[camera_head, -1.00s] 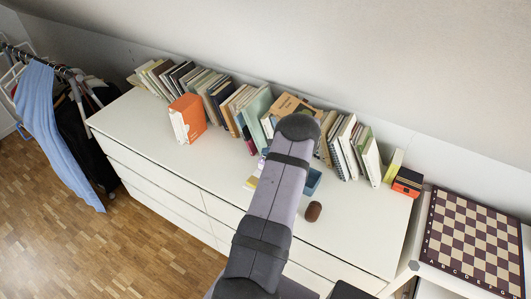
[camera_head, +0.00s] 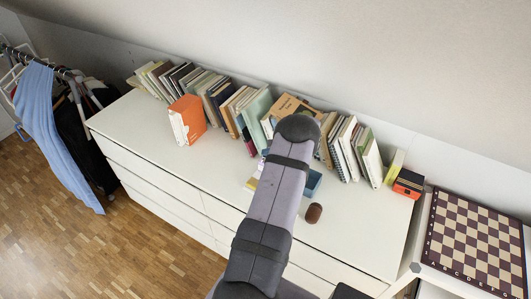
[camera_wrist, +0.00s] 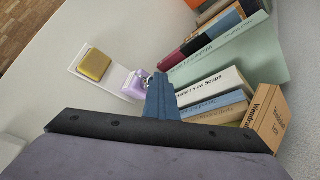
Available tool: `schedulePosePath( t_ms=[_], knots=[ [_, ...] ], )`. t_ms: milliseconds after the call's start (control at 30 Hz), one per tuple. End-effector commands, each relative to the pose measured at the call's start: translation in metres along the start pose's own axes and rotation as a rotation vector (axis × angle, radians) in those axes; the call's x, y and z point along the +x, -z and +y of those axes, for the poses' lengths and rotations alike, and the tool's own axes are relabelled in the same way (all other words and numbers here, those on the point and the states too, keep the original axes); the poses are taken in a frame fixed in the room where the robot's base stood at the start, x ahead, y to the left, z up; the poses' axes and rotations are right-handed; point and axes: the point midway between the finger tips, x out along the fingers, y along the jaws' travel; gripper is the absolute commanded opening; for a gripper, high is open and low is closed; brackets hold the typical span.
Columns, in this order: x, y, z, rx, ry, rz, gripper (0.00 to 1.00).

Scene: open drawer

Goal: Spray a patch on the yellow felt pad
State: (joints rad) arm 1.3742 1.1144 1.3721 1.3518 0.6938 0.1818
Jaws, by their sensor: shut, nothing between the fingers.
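The yellow felt pad (camera_wrist: 94,64) lies on a white board (camera_wrist: 115,78) at the upper left of the wrist view. In the head view only a small pale yellow part (camera_head: 251,184) shows beside my arm. A small purple object (camera_wrist: 134,83), perhaps the spray bottle, is at the board's right end; its full shape cannot be made out. My gripper (camera_wrist: 161,80) has its blue fingers shut and empty. Their tips appear just right of the purple object in the wrist view; I cannot tell whether they touch it.
A row of books (camera_head: 240,104) stands along the wall, close to my gripper. A blue box (camera_head: 313,182) is right of my arm, with a brown cylinder (camera_head: 314,213) in front. An orange book (camera_head: 187,120) stands at the left.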

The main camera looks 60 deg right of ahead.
Motion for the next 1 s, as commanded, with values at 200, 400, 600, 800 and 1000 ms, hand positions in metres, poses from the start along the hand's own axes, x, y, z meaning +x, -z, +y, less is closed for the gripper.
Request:
schedulePosePath(
  t_ms=[200,400,600,800,1000],
  knots=[
    [-0.003,-0.001,0.004,0.007,-0.015,0.007,0.0],
    [-0.017,-0.011,-0.007,0.005,-0.012,0.004,0.0],
    [-0.03,-0.021,-0.018,0.005,-0.008,0.002,0.0],
    [-0.039,-0.028,-0.026,0.004,-0.006,0.001,0.0],
    [-0.04,-0.029,-0.027,0.004,-0.005,0.001,0.0]
  ],
)
